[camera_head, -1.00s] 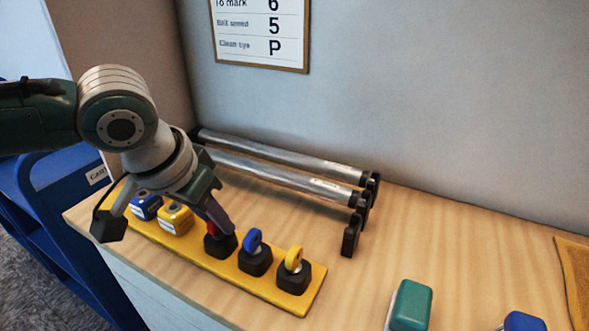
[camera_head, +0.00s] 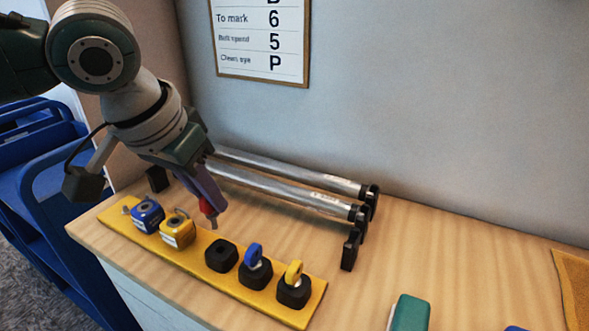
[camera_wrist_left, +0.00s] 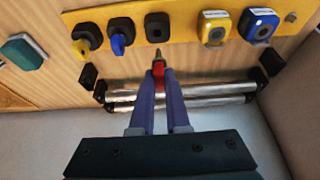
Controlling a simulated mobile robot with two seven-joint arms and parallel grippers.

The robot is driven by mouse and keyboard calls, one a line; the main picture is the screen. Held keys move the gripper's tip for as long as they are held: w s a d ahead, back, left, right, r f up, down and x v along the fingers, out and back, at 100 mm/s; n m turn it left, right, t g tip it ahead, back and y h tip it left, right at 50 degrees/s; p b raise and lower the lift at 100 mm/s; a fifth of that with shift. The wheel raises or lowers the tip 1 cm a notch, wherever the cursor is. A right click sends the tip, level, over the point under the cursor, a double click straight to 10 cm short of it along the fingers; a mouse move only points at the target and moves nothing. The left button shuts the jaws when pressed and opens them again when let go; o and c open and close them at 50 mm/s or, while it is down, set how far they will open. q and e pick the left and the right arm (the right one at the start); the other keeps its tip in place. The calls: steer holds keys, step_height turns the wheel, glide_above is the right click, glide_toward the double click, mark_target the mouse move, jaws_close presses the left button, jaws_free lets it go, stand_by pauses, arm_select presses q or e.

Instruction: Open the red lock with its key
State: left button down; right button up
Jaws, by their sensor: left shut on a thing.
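My left gripper (camera_head: 207,203) is shut on the red key (camera_head: 209,208), which hangs with its shaft pointing down above the table, behind the yellow board (camera_head: 204,262). In the left wrist view the red key (camera_wrist_left: 158,72) sits between the fingertips, its tip near the empty black holder (camera_wrist_left: 157,27). That empty holder (camera_head: 221,256) also shows in the head view. A blue lock (camera_head: 147,215) and a yellow lock (camera_head: 177,231) stand on the board's left part. I see no red lock in these frames. My right gripper is not in view.
A blue key (camera_head: 254,255) and a yellow key (camera_head: 293,273) stand in black holders on the board. Metal rollers (camera_head: 290,190) lie along the wall behind. A green block (camera_head: 410,313) is at front right. The table between is clear.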

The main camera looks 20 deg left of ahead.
arm_select(q)
step_height(320, 180, up, 18)
steer(key=p, duration=0.7)
steer(key=shift+f, duration=0.25)
